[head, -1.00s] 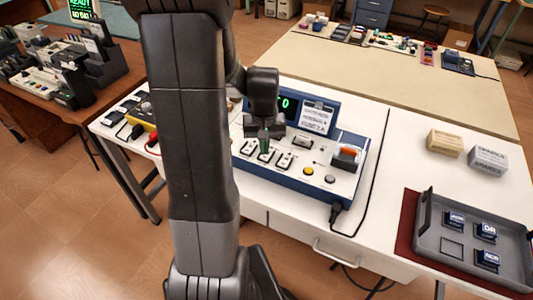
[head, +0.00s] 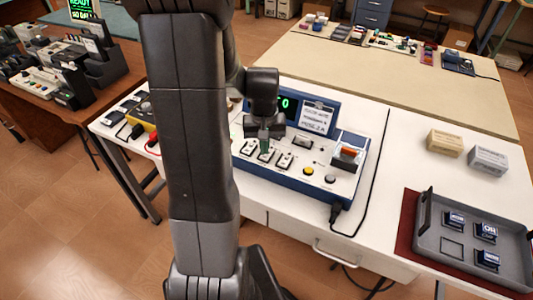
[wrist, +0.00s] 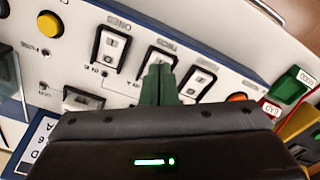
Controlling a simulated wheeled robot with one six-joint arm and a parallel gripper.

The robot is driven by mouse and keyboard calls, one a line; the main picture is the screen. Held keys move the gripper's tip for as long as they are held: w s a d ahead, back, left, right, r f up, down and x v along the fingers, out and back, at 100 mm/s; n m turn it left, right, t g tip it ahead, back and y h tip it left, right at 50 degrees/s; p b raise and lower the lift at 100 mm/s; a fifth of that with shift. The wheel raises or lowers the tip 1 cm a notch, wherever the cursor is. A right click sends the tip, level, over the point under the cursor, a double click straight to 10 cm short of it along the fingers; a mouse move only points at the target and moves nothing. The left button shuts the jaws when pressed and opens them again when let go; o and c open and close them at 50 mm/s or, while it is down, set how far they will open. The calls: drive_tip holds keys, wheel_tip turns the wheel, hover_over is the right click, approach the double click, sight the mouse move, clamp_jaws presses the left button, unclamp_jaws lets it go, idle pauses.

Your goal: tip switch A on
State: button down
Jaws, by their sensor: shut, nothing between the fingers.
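The blue-and-white switch panel (head: 330,183) stands on the white table. A row of rocker switches shows on it: a left one (head: 249,147), a middle one (head: 266,156) and a right one (head: 285,161). In the wrist view they appear upside down, as a near-left rocker (wrist: 109,47), a middle rocker (wrist: 153,72) and a right rocker (wrist: 198,84). I cannot read which is switch A. My gripper (head: 265,147) is shut and empty, its green fingertips (wrist: 158,72) over the middle rocker, partly hiding it. I cannot tell whether they touch.
The panel also has a green display (head: 286,103) reading 0, a yellow button (head: 308,171) and an orange-red switch (head: 347,153). A grey tray (head: 440,255) with small blue-labelled blocks lies to the right. Two small boxes (head: 444,142) stand behind it. A black cable runs right of the panel.

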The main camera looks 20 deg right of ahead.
sight(265, 157)
drive_tip(key=shift+f+b, duration=0.75)
drive_tip(key=shift+f, duration=0.2)
idle(0.4)
drive_tip(key=shift+r, duration=0.15)
wheel_tip(265, 157, up, 7)
drive_tip(key=p, duration=0.5)
drive_tip(key=shift+p, duration=0.3)
drive_tip(key=shift+f, duration=0.3)
